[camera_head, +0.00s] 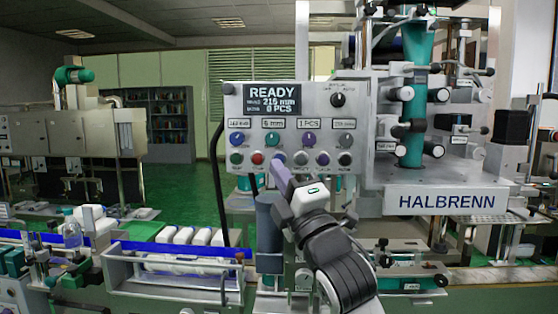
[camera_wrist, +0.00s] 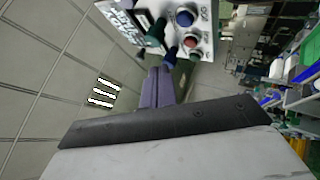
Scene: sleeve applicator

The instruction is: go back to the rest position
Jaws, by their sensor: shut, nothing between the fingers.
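My gripper (camera_head: 276,163) is in front of the lower left part of the control panel (camera_head: 370,104). Whether the fingertips touch a button cannot be told. In the wrist view the closed fingers (camera_wrist: 158,85) point at the panel (camera_wrist: 203,12), close to its round buttons. The panel display (camera_head: 274,98) reads READY, 216 mm and 0 PCS. My dark forearm comes up from the lower right, and it hides part of the machine below the panel.
The HALBRENN machine (camera_head: 446,201) stands right of the panel, with a green vertical roll (camera_head: 414,90). A conveyor with a blue rail (camera_head: 165,247) carries several white packs at lower left. A grey post (camera_head: 269,232) stands below my gripper. Open green floor (camera_head: 195,185) lies behind.

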